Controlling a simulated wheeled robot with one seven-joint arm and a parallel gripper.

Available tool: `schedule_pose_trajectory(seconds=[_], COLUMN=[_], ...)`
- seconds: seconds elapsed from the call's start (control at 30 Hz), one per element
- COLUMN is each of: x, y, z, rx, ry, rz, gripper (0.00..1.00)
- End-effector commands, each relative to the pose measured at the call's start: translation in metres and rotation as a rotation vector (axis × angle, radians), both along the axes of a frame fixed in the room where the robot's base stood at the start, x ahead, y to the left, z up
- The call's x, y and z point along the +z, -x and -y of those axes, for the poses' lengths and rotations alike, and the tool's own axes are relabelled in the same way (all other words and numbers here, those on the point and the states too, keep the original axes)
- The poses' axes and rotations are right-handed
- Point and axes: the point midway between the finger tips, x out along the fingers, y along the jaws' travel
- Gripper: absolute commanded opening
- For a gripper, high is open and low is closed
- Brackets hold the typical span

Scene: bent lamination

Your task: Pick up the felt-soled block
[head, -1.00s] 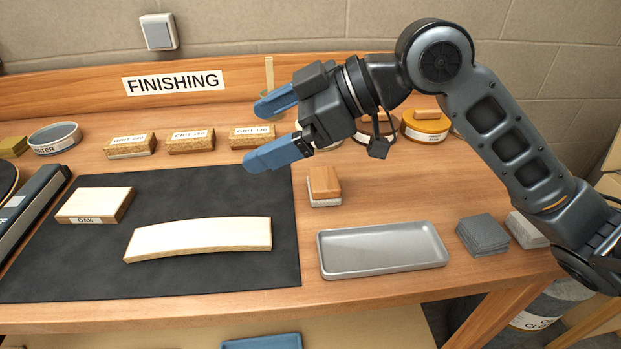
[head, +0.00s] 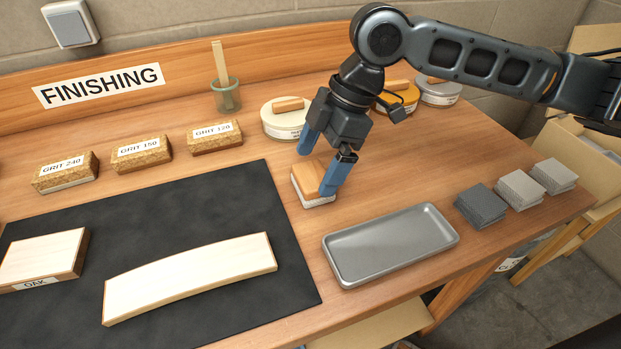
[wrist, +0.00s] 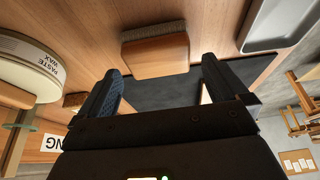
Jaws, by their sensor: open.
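The felt-soled block (head: 311,183) is a small wooden block with a pale grey sole. It sits upright on the bench between the dark mat and the grey tray. My gripper (head: 318,171) is open, with its blue fingers pointing down close around the block in the head view. In the wrist view the block (wrist: 155,52) lies ahead of the gap between the open fingers (wrist: 158,85), apart from them. Part of the block's right side is hidden behind a finger in the head view.
A grey tray (head: 392,242) stands right of the block. The dark mat (head: 215,215) at left carries a curved pale lamination (head: 190,275) and an oak block (head: 45,255). Wax tins, including a white one (head: 284,118), and grit blocks (head: 215,136) stand behind. Grey pads (head: 482,204) lie at right.

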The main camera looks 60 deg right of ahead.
Motion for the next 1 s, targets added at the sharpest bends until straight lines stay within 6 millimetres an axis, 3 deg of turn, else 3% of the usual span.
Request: schedule_pose_trajectory(seconds=[0.2, 0.53, 1.0], x=[-0.028, -0.034, -0.034], y=[-0.006, -0.008, -0.008], z=[-0.007, -0.008, -0.008], rx=[0.002, 0.001, 0.0], ry=[-0.002, -0.001, -0.001], rz=[-0.001, 0.001, 0.001], gripper=[1.0, 1.0, 0.55])
